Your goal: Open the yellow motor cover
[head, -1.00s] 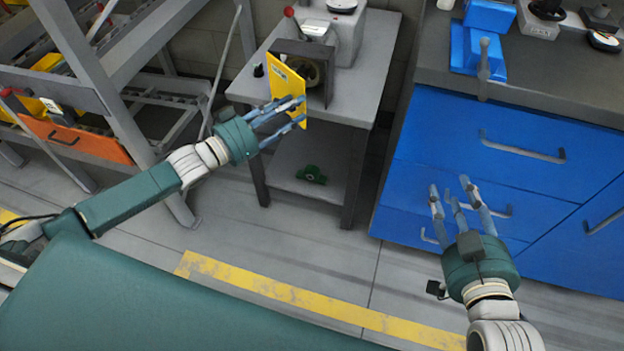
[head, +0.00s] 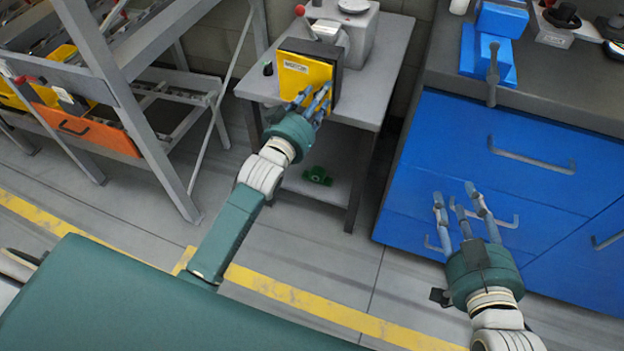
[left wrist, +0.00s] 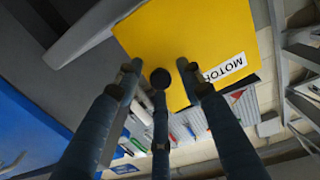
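The yellow motor cover (head: 298,70) with its white label lies flat over the dark-framed housing on the grey stand. It fills the top of the left wrist view (left wrist: 190,35), its label upside down there and reading MOTOR. My left gripper (head: 309,97) is at the cover's lower edge, its fingers spread and holding nothing; I cannot tell whether they touch the cover. My right gripper (head: 458,198) is open and empty in front of the blue drawers.
The grey stand (head: 385,60) carries a red-knobbed lever (head: 300,10); a green part (head: 317,175) lies on its lower shelf. A blue drawer cabinet (head: 480,150) stands right, a metal rack (head: 125,100) with an orange bin (head: 85,130) left.

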